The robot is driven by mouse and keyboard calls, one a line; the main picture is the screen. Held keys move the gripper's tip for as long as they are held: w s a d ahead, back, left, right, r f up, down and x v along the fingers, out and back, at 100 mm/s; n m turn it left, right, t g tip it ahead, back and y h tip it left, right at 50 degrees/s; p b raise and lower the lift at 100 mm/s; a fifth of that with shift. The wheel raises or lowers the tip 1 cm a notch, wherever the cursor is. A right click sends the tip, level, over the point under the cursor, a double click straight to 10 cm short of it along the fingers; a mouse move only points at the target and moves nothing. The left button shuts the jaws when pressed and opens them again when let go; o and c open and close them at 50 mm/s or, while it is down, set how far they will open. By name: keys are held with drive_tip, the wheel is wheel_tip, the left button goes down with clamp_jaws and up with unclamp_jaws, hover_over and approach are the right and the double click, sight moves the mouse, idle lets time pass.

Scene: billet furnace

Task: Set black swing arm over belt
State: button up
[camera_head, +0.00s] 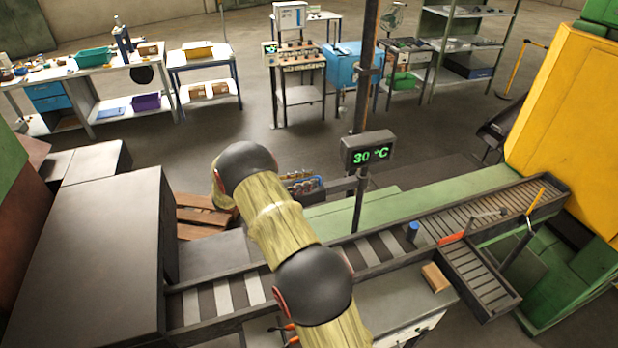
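The belt (372,248) is a conveyor with light and dark slats, running from the dark box at left toward the yellow machine at right. Near its right part, a thin dark arm (517,246) with a yellow-orange end (537,199) stands tilted by the side branch; it looks like the black swing arm. A grey rod with a red-orange end (452,238) lies across the belt near the branch junction. A small blue cylinder (412,231) stands on the belt left of the red end. My arm, in beige covering with black joints, crosses the belt in the middle. My gripper is not visible.
A post carries a display (368,151) reading 30 °C behind the belt. A side branch (479,274) slopes to front right. A tan block (435,277) sits on the grey cabinet in front. A large dark box (95,255) blocks the left. Workbenches stand far back across open floor.

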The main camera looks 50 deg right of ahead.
drive_tip(key=shift+s+d, duration=0.2)
drive_tip(key=shift+d, duration=0.2)
clamp_jaws()
idle(0.8)
